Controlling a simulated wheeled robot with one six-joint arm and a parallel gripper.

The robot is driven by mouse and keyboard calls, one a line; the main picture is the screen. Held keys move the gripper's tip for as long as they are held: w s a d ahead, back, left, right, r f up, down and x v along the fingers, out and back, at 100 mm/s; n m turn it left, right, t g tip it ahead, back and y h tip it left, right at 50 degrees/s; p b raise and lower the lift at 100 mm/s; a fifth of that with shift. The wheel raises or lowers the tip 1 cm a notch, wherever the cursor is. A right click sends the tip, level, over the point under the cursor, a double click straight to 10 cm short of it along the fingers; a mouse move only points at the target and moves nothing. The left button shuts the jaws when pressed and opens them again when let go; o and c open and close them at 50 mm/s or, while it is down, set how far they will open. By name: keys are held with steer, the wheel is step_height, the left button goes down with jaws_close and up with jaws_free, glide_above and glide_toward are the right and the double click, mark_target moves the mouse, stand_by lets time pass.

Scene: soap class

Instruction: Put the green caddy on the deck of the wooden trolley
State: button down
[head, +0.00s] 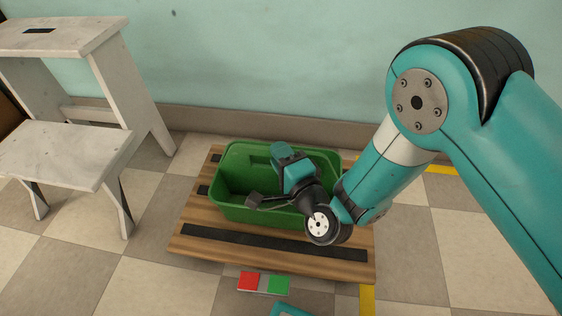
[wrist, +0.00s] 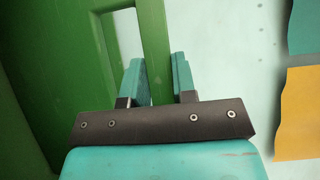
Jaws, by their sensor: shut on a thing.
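The green caddy (head: 232,180) is an open tub, upright over the wooden trolley (head: 205,222). The trolley's low plank deck has black strips, one showing in front of the caddy. The caddy lies within the deck's outline and looks set down on it; its underside is hidden, so contact is not certain. My gripper (head: 284,154) is at the caddy's back side, with my wrist over the tub. In the wrist view my gripper (wrist: 157,72) has one finger on each side of a green bar of the caddy (wrist: 155,45), shut on it.
A white step stool (head: 60,150) stands on the floor at the left, apart from the trolley. A pale green wall (head: 260,60) runs behind. A red and green panel (head: 264,283) sits at the trolley's front edge. Checkered floor (head: 470,245) is clear at the right, with yellow tape (head: 367,299).

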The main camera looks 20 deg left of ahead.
steer(key=shift+r, duration=0.2)
steer(key=shift+f, duration=0.1)
steer(key=shift+f, duration=0.2)
steer(key=c, duration=0.9)
jaws_free()
steer(key=shift+r, duration=0.15)
